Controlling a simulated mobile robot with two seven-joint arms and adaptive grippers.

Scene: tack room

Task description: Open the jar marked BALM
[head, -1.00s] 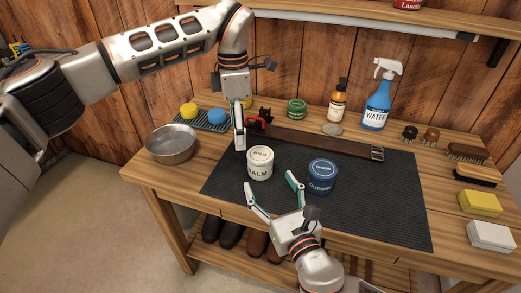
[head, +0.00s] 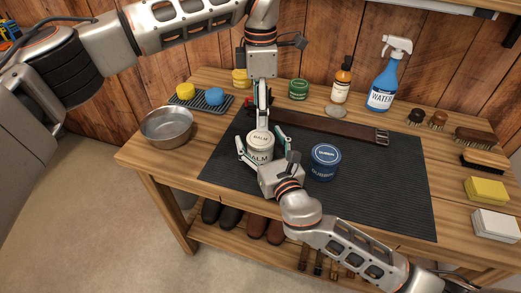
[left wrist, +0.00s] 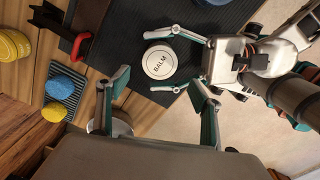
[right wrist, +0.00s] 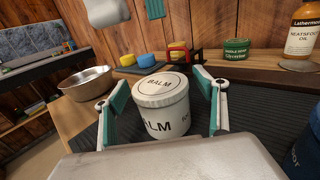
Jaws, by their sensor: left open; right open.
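The white jar marked BALM (head: 259,146) stands upright on the black mat (head: 390,195), its white lid on. It also shows in the left wrist view (left wrist: 159,61) and in the right wrist view (right wrist: 162,108). My right gripper (head: 262,148) is open, its fingers on either side of the jar; in the right wrist view a gap shows beside the jar at its left finger.
A blue jar (head: 325,162) stands on the mat right of the BALM jar. A leather strap (head: 330,128) lies behind. A metal bowl (head: 167,126) is at the left, and brushes (head: 475,137) and sponges (head: 487,190) at the right. The mat's front right is clear.

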